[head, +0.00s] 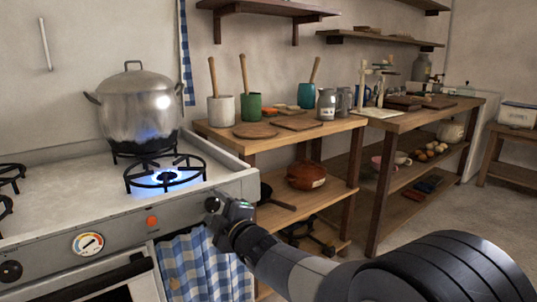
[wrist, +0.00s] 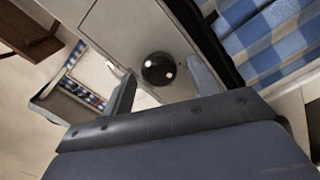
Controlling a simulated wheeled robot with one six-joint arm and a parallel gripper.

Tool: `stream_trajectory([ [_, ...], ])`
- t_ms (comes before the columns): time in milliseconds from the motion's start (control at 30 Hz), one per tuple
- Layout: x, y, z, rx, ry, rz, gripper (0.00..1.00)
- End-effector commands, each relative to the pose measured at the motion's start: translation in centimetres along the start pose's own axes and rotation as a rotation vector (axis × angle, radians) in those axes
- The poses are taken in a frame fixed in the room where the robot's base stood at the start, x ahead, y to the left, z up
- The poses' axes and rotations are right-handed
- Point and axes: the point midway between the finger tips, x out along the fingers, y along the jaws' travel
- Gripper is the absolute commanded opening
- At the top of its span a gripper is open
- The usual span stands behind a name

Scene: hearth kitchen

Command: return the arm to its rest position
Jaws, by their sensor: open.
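My arm reaches in from the lower right of the head view, and my gripper (head: 228,209) is at the front right corner of the stove (head: 225,190). It is beside a dark round knob (head: 212,204) on the stove's front panel. In the wrist view the same dark knob (wrist: 158,68) shows between two grey fingers, which stand apart, so my gripper (wrist: 165,90) is open. Nothing is held. I cannot tell whether a finger touches the knob or panel. The dark wrist body fills the bottom of the wrist view.
A lit burner (head: 166,177) glows blue, with a large steel pot (head: 140,105) behind it. A blue checked curtain (head: 205,265) hangs below the stove front. A wooden shelf table (head: 275,143) with crocks and boards stands to the right. Open floor (head: 440,205) lies farther right.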

Motion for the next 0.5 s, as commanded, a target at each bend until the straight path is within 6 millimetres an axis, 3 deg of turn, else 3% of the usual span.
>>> stream_trajectory([
  [500, -0.21, 0.47, -0.14, 0.359, -0.004, -0.004, 0.57],
])
